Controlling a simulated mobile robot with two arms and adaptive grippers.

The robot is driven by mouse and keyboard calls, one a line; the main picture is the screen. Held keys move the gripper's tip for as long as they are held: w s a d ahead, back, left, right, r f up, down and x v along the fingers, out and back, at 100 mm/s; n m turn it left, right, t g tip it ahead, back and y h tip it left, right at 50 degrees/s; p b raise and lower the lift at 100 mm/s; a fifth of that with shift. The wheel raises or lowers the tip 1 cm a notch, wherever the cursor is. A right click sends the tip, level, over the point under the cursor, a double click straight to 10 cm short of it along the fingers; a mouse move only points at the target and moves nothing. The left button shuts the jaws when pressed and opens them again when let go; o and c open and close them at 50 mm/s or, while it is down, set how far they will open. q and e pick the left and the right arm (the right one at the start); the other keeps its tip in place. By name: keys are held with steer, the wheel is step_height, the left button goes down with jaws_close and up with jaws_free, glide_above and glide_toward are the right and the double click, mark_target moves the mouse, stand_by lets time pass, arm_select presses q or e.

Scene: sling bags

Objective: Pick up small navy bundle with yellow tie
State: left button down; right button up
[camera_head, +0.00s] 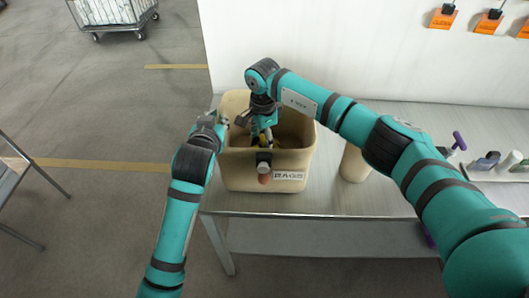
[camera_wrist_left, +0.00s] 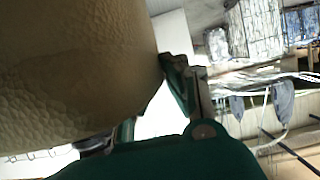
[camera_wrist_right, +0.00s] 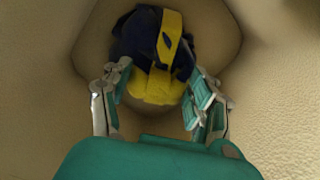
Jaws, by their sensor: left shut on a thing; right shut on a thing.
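The small navy bundle with its yellow tie (camera_wrist_right: 152,50) lies low inside the tan bin (camera_head: 240,178). My right gripper (camera_head: 264,136) reaches down into the bin from above. In the right wrist view, the fingers of my right gripper (camera_wrist_right: 158,98) stand on both sides of the bundle and are shut on it. In the head view the bundle is mostly hidden by the gripper and the bin wall. My left gripper (camera_head: 222,120) is at the bin's left rim and shut on it. In the left wrist view the bin's wall (camera_wrist_left: 70,70) fills the left side.
The bin stands on a metal table (camera_head: 330,200) near its left end. A tan cylinder (camera_head: 354,163) stands right of the bin, under my right arm. A tray with bottles (camera_head: 490,173) is at the far right. A white wall rises behind the table.

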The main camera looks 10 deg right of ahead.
step_height(320, 180, up, 10)
arm_select(q)
steer(key=c, duration=1.4)
jaws_free()
steer(key=shift+o, duration=0.2)
steer(key=shift+s, duration=0.1)
